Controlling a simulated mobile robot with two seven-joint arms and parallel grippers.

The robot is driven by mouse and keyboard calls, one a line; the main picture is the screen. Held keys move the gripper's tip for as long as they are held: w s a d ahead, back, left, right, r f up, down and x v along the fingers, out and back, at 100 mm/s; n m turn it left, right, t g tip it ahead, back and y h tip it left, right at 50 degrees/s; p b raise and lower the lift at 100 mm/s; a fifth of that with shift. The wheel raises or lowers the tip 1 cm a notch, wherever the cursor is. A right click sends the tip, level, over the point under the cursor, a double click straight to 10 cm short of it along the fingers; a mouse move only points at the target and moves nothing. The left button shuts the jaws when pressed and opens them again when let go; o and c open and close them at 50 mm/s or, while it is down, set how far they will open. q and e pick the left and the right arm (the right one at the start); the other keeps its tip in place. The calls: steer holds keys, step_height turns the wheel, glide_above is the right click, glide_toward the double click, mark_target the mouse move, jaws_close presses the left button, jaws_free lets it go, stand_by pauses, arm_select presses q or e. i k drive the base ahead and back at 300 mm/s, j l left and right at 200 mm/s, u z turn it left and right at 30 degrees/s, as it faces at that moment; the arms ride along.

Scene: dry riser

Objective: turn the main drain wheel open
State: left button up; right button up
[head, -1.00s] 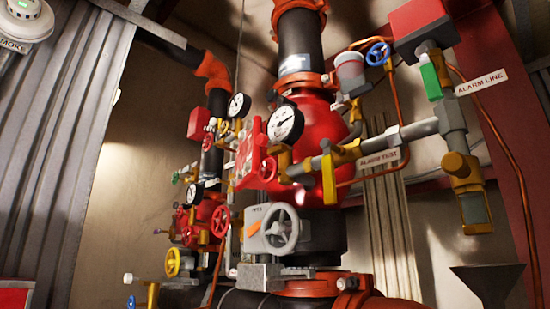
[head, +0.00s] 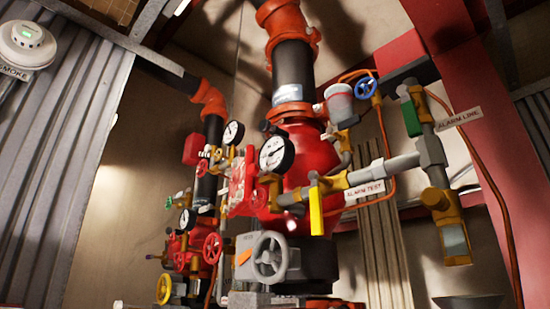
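I see several handwheels, and no readable label marks one as the main drain wheel. A grey spoked wheel (head: 269,258) sits on a grey gearbox at the low centre, in front of the large riser. A red wheel (head: 212,248) is to its left on the rear riser. A yellow wheel (head: 164,289) is at the lower left. A blue wheel (head: 366,87) is at the upper right. Neither of my grippers is in view.
A yellow lever (head: 316,211) hangs below the pipe tagged ALARM TEST (head: 364,190). The ALARM LINE tag (head: 459,119) is at right. A smoke detector (head: 27,42) is at the upper left, before corrugated metal (head: 65,150).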

mark_target(211, 249)
steer(key=j+z, duration=0.55)
steer(key=z, duration=0.2)
